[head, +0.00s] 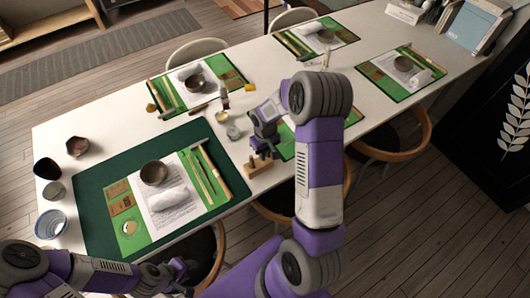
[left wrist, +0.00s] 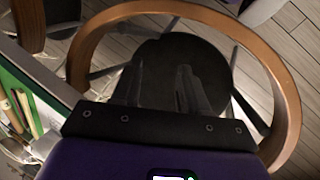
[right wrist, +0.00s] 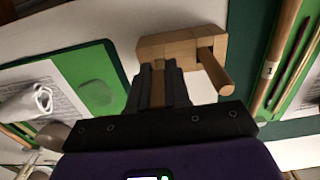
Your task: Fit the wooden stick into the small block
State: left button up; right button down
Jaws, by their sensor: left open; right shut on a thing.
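The small block (head: 258,167) is light wood and stands on the white table just right of the green mat. In the right wrist view the block (right wrist: 172,44) lies just beyond my fingertips, with a round peg (right wrist: 217,74) sticking out of its other end. My right gripper (head: 262,150) is over the block in the head view. In its wrist view the gripper (right wrist: 158,72) is shut on a wooden stick (right wrist: 158,88). The stick's tip meets the block's outline; I cannot tell whether it is inside. My left gripper (head: 182,277) is open and empty, off the table's front edge.
The dark green mat (head: 92,200) left of the block holds a bowl (head: 154,173), a white roll (head: 167,200) and sticks. Cups stand at the table's left end. A stool (left wrist: 284,105) is below my left gripper. Other place settings fill the back.

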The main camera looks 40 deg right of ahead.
dwell(0.3)
jog(key=c, duration=1)
grip_release()
jog(key=shift+r+p, duration=1.85)
jog(key=shift+r, duration=0.6)
notch_tip(320, 180, up, 8)
jog(key=shift+f+p, duration=0.2)
jog(key=shift+p, duration=0.3)
